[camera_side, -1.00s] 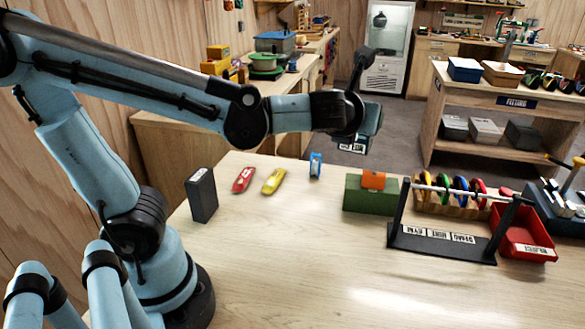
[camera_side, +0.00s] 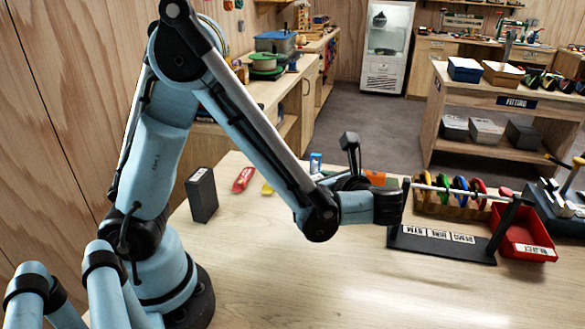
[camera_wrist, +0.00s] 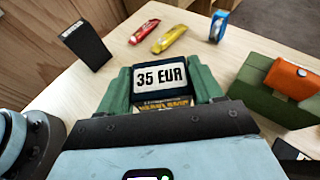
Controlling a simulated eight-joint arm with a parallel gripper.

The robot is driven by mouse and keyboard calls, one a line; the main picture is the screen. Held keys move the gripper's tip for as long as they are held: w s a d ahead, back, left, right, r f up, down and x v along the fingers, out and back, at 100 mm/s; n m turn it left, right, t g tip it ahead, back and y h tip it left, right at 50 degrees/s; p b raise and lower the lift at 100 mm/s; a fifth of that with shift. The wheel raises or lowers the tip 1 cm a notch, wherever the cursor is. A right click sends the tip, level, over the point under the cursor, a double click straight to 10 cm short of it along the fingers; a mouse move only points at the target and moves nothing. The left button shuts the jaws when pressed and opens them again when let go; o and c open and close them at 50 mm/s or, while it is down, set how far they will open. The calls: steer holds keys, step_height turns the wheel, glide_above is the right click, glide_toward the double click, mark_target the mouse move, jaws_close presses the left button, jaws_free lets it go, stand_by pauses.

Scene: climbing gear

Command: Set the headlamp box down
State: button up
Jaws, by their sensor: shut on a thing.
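The headlamp box (camera_wrist: 160,88) is dark, with a white "35 EUR" label and partly covered printing below it. In the wrist view my gripper (camera_wrist: 160,70) has its two green fingers shut on the box's left and right sides. Bare wooden table shows beyond the box; I cannot tell whether the box touches the table. In the side view my wrist and forearm hide the box and the fingers.
A green box (camera_wrist: 258,90) bears an orange pouch (camera_wrist: 292,78). A rack (camera_side: 440,245) and red bin (camera_side: 525,240) are right. The front table is clear.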

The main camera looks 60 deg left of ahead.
steer(key=shift+f, duration=3.35)
steer(key=shift+f, duration=0.55)
steer(key=o, duration=1.2)
